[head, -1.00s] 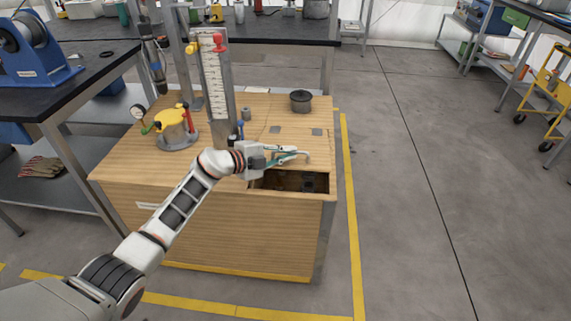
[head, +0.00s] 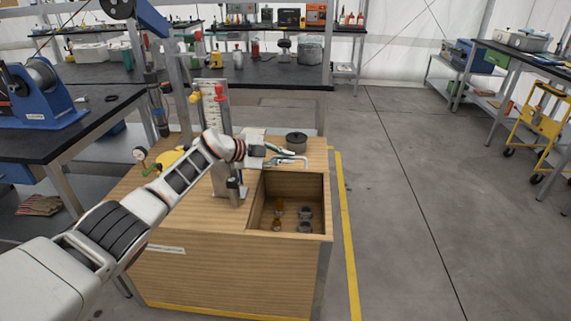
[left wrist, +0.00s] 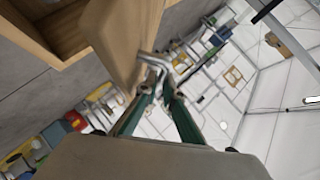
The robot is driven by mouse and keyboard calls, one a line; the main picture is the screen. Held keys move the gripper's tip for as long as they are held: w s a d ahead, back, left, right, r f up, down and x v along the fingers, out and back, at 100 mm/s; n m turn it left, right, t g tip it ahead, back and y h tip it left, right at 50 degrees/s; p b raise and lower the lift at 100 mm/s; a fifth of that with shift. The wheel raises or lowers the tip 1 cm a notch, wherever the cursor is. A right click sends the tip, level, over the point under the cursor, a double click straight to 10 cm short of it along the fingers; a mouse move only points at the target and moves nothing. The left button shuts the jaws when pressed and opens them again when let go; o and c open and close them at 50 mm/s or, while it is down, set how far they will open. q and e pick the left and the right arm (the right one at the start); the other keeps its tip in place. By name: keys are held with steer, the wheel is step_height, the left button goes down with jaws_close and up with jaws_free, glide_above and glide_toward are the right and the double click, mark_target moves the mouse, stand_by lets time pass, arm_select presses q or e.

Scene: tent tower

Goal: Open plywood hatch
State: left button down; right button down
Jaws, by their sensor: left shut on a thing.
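The plywood hatch (left wrist: 125,38) is raised off its opening and shows as a tilted wooden panel in the left wrist view; in the head view it is seen almost edge-on and is hard to make out. My left gripper (head: 300,159) is above the back edge of the opening. In the left wrist view its green fingers (left wrist: 158,88) are shut on a metal handle (left wrist: 154,62) at the hatch. The open compartment (head: 257,205) in the wooden cabinet (head: 215,272) shows its inside. My right gripper is not in view.
Several small brass and grey parts (head: 305,212) lie in the compartment. A dark round pot (head: 296,141) stands behind the gripper. A gauge column (head: 221,180) stands left of the opening. The floor (head: 400,230) to the right is clear.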

arm_select(q)
steer(key=shift+w+a+r, duration=0.1)
stand_by(0.3)
steer(key=c, duration=2.4)
jaws_free()
steer(key=shift+c, duration=0.2)
steer(key=shift+a, duration=0.1)
steer(key=shift+s+a+r, duration=0.3)
steer(key=shift+a+r, duration=0.05)
steer(key=shift+a, duration=0.05)
steer(key=v, duration=1)
steer(key=shift+s+a, duration=0.15)
steer(key=shift+s, duration=0.15)
